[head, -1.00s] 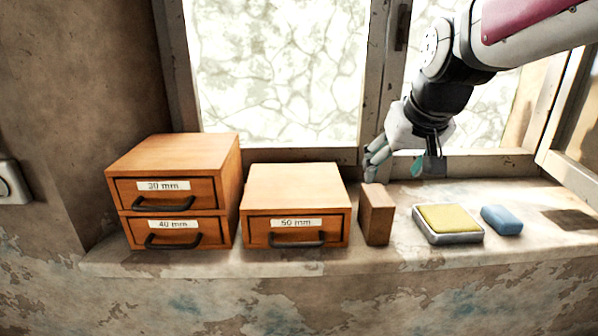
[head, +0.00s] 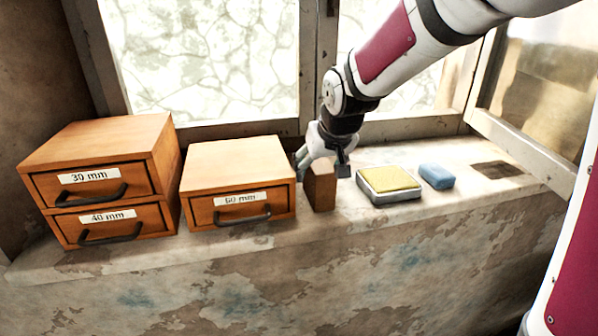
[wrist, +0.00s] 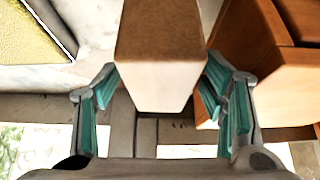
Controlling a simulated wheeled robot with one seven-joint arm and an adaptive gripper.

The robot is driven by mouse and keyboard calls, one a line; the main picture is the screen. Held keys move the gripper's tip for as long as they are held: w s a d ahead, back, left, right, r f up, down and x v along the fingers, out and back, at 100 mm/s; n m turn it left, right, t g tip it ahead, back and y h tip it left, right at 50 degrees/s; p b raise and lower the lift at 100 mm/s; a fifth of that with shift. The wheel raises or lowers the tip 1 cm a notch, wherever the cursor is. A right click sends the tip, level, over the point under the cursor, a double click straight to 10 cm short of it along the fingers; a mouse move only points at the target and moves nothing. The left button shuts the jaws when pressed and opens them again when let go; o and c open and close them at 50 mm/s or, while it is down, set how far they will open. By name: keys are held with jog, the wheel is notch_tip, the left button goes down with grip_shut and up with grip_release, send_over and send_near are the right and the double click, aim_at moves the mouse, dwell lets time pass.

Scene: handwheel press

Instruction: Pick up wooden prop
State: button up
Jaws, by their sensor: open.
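The wooden prop (head: 320,187) is an upright brown block on the sill, just right of the 60 mm drawer box. It also shows in the wrist view (wrist: 160,50), with its pale top face between the finger pads. My gripper (head: 322,162) is open at the prop, one finger on each side of its upper part. In the wrist view my gripper (wrist: 160,100) has gaps between the green pads and the block. The prop stands on the sill and is not gripped. The head view partly hides its top behind my fingers.
The 60 mm drawer box (head: 238,183) stands close on the prop's left. The stacked 30 mm and 40 mm drawers (head: 105,180) are farther left. A yellow-topped metal tray (head: 390,184) and a blue block (head: 437,176) lie to the right. The window frame (head: 400,126) rises behind.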

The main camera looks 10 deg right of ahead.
jog(key=shift+c, duration=0.6)
jog(key=c, duration=1.3)
jog(key=shift+c, duration=0.3)
jog(key=shift+r, duration=0.1)
